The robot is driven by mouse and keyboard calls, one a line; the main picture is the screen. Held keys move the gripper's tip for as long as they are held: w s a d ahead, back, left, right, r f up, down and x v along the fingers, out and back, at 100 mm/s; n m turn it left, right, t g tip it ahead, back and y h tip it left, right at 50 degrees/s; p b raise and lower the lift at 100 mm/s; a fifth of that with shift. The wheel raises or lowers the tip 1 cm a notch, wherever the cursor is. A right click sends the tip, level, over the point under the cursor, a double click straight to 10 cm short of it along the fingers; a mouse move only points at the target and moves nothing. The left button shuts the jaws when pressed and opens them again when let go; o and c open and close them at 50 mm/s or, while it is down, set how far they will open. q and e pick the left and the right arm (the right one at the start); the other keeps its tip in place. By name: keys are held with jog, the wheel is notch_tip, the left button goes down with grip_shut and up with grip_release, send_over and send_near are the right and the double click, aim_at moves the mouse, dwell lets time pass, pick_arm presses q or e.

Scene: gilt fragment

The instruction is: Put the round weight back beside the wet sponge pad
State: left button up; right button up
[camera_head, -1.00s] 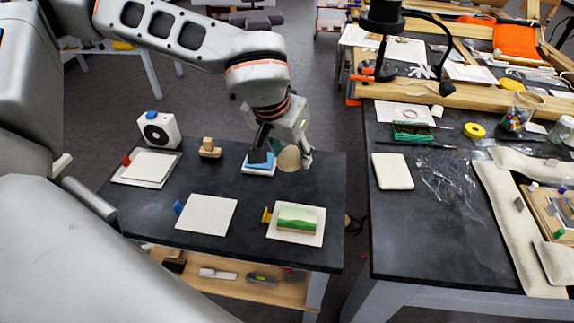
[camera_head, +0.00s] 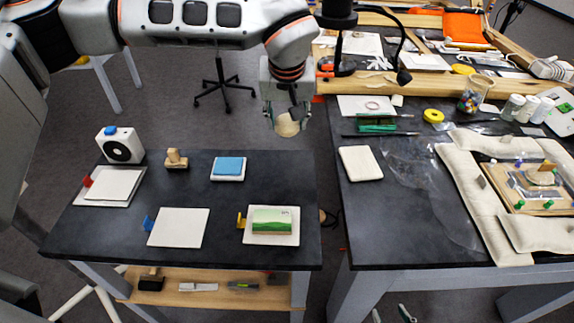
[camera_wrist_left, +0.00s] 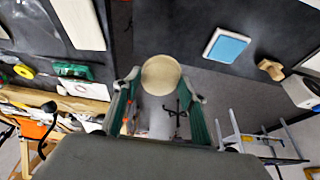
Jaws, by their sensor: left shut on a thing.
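My left gripper (camera_head: 287,115) is shut on the round weight (camera_head: 288,127), a tan disc, and holds it in the air past the back right corner of the left table. In the left wrist view the weight (camera_wrist_left: 161,75) sits between the green-padded fingers (camera_wrist_left: 163,80). The wet sponge pad (camera_head: 229,165) is blue and lies on a white tray (camera_head: 228,178) near the left table's back edge. It also shows in the left wrist view (camera_wrist_left: 228,46), apart from the gripper. My right gripper is not in view.
A wooden stamp (camera_head: 175,160) and a white box with a black dial (camera_head: 122,147) stand left of the pad. The table right of the pad is bare. The right table (camera_head: 385,220) holds several tools and padded bolsters.

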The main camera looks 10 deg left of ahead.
aim_at(287, 169)
pick_arm(q)
notch_tip(287, 169, down, 14)
jog(key=shift+f, duration=0.2)
dwell(0.4)
jog(key=shift+f, duration=0.1)
jog(key=o, duration=1.1)
jog(key=shift+f, duration=0.15)
jog(key=shift+c, duration=0.2)
jog(key=o, duration=0.4)
jog(key=shift+r, duration=0.4)
jog(key=v, duration=1.1)
jog(key=shift+s+r, duration=0.25)
